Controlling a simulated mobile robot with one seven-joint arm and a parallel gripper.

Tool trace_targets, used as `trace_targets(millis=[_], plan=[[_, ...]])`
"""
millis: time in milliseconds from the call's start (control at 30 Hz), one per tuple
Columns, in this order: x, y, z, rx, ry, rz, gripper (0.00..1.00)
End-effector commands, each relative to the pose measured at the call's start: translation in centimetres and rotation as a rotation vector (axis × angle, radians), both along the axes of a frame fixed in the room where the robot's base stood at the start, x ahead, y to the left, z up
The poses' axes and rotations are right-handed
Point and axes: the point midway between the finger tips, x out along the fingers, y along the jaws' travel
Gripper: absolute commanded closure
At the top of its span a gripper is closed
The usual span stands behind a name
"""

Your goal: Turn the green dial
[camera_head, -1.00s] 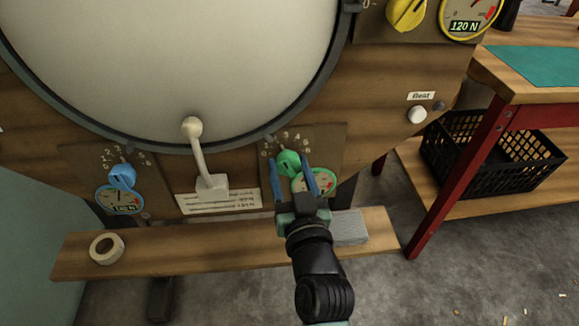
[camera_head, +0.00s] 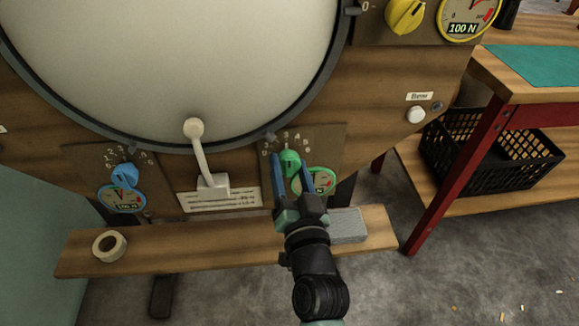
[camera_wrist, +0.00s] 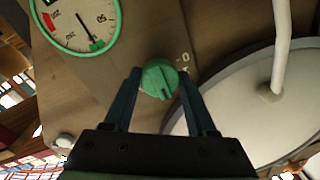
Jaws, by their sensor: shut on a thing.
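The green dial (camera_head: 290,162) sits on a brown panel at the lower right of the big round drum face, with a scale of numbers above it and a green-rimmed gauge (camera_head: 318,181) to its right. My gripper (camera_head: 291,170) reaches up to it, with one blue finger on each side, shut on the dial. The gauge (camera_wrist: 80,22) shows at the upper left there.
A blue dial (camera_head: 125,176) and a white lever (camera_head: 201,155) are on the left. A yellow dial (camera_head: 405,15) is at the top right. A wooden shelf (camera_head: 190,250) below bears a tape roll (camera_head: 109,245) and a grey block (camera_head: 347,225). A red-legged bench (camera_head: 535,95) stands right.

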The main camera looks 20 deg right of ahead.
Motion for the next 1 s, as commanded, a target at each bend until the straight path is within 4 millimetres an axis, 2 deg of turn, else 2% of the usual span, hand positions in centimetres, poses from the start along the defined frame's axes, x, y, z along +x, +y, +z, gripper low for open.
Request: trace_targets(millis=[167,200,367,767,1000], plan=[[-0.1,-0.2,-0.2,-0.001,0.003,-0.005,0.99],[-0.1,-0.2,-0.2,-0.001,0.003,-0.005,0.41],[-0.1,-0.2,-0.1,-0.001,0.002,-0.004,0.14],[-0.5,0.1,0.0,-0.002,0.002,-0.001,0.14],[-3.8,0.7,-0.2,-0.002,0.006,-0.001,0.14]])
